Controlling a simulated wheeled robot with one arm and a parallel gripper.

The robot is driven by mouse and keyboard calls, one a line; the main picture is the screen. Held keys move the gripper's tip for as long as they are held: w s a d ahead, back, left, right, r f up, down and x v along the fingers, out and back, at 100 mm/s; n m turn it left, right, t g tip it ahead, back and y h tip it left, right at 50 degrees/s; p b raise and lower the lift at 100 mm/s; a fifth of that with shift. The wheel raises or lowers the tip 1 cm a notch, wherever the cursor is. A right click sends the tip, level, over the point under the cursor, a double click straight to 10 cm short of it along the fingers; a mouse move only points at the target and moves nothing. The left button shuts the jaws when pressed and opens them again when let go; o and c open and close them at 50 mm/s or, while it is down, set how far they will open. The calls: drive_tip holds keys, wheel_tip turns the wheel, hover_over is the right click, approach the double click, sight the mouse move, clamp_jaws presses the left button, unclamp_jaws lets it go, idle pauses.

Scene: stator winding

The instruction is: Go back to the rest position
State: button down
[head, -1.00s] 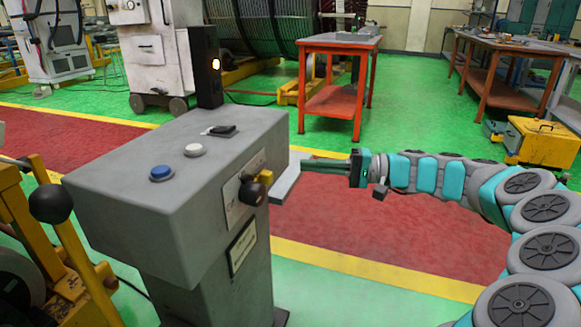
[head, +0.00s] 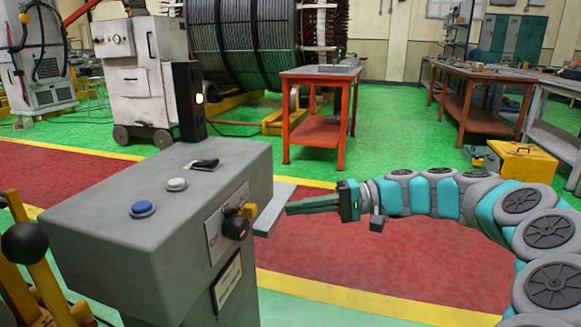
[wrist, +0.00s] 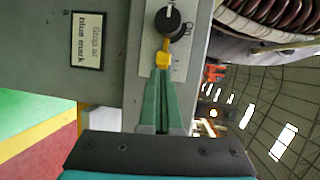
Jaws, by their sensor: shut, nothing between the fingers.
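My gripper (head: 290,207) reaches in from the right in the head view, its fingers shut and empty. The fingers point left toward the side of a grey control pedestal (head: 130,215). A black rotary knob with a yellow handle (head: 237,222) is on that side; in the head view a gap shows between it and my fingertips. In the wrist view the shut green fingers (wrist: 162,85) point at the yellow part of the knob (wrist: 163,55). I cannot tell from that view how far apart they are.
A red table (head: 320,75) stands behind. Yellow machinery is at the left.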

drive_tip(key=s+a+f+n+g+h, duration=0.1)
drive_tip(key=s+a+f+h, duration=0.15)
drive_tip(key=s, duration=0.35)
drive_tip(key=s+a+f+g+h, duration=0.1)
drive_tip(key=s+f+h, duration=0.15)
drive_tip(key=s, duration=0.35)
drive_tip(key=s+a+f+n+g+h, duration=0.1)
drive_tip(key=s+a+f+h, duration=0.15)
drive_tip(key=s, duration=0.45)
drive_tip(key=s+d+f+m+h, duration=0.1)
drive_tip(key=s+d+f+h, duration=0.3)
drive_tip(key=s+d, duration=0.3)
drive_tip(key=s+d+f+m+t+h, duration=0.1)
drive_tip(key=s+d+f+h, duration=0.4)
drive_tip(key=s+d+f, duration=0.2)
drive_tip(key=shift+s+d, duration=0.7)
drive_tip(key=shift+d, duration=0.4)
